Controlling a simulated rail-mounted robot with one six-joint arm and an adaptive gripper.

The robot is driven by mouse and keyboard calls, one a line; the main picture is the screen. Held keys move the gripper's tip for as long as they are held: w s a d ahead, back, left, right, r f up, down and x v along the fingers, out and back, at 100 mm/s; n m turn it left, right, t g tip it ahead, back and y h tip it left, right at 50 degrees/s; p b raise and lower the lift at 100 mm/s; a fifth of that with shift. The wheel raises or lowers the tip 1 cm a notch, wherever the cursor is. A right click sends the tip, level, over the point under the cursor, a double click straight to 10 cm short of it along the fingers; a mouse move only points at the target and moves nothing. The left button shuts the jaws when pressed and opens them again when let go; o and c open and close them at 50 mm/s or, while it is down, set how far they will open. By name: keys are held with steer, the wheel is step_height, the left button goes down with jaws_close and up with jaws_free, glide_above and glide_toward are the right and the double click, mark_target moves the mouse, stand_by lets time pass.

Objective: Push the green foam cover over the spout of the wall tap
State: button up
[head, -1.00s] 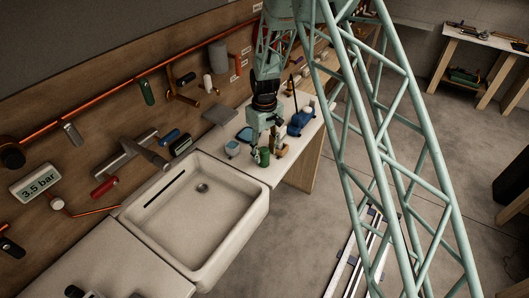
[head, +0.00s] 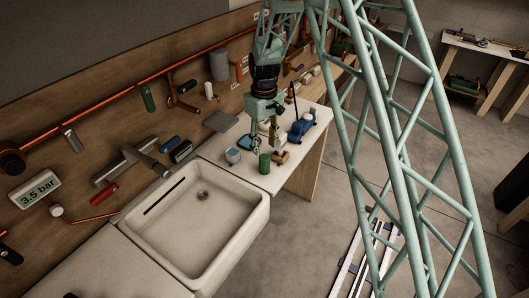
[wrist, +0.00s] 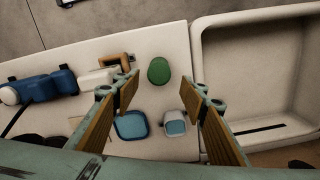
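The green foam cover (head: 264,163) stands upright on the white counter just right of the sink. In the wrist view the cover (wrist: 158,71) lies in line with the gap between my fingers, beyond the tips. My gripper (head: 259,146) is over the counter, close behind the cover. In the wrist view my gripper (wrist: 164,82) is open, its two wood-coloured finger pads apart with nothing between them. A grey wall tap (head: 138,158) is on the brown wall at the left, its spout reaching out toward the sink. Its spout end looks bare.
The white sink (head: 238,236) lies below the tap. Near the cover are a blue-and-white cup (head: 233,156), a tan block (head: 281,158) and a blue item (head: 301,127). Copper pipes, a pressure display (head: 35,190) and several grips line the wall.

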steer(key=shift+r, duration=2.95)
